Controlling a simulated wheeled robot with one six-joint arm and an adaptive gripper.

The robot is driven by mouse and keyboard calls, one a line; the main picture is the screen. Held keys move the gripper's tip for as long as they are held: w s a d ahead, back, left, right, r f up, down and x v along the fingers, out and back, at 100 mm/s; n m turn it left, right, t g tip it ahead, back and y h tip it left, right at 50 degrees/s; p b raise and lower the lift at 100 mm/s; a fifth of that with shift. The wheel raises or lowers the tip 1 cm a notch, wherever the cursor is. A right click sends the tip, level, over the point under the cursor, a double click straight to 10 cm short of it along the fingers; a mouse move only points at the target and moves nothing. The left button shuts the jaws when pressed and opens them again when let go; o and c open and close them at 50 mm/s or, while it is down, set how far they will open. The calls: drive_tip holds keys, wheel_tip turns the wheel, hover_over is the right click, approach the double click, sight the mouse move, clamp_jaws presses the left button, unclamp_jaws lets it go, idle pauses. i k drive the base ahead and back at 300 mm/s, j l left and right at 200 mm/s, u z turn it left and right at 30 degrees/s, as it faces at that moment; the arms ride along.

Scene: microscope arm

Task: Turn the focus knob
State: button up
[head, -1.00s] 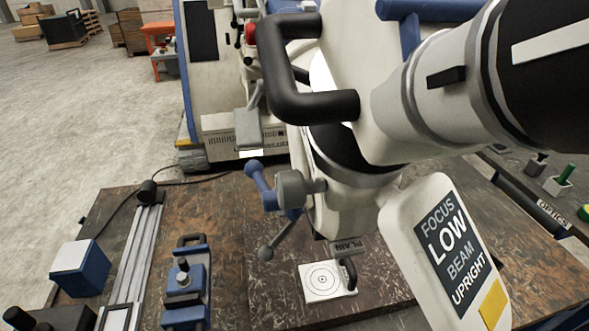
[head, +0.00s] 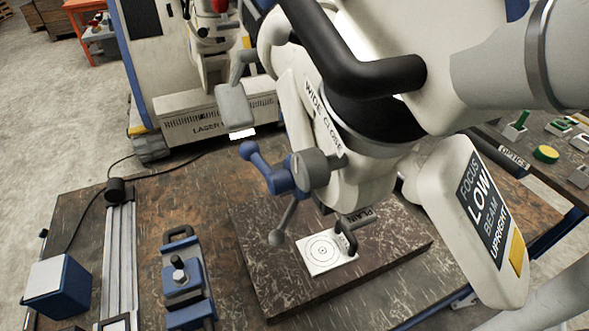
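A large white microscope head (head: 360,165) with a black curved handle (head: 345,60) hangs over the bench. Its sign plate (head: 482,200) reads FOCUS LOW BEAM UPRIGHT. On the head's left side sits a grey round knob (head: 311,169), next to a blue hub (head: 283,181). A blue ball-ended lever (head: 252,152) points up-left and a grey ball-ended lever (head: 283,222) points down. I cannot tell for sure which of these is the focus knob. A white card with a ring target (head: 322,252) lies under the head. My gripper is not in view.
A dark stone slab (head: 275,285) carries the card on the worn bench (head: 225,160). A blue clamp (head: 183,275), a metal rail (head: 120,255) and a blue-white block (head: 58,285) stand at left. A white laser cabinet (head: 205,115) is behind. Optics trays (head: 545,150) lie at right.

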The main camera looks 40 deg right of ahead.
sight(311, 168)
drive_tip(key=k+j, duration=0.7)
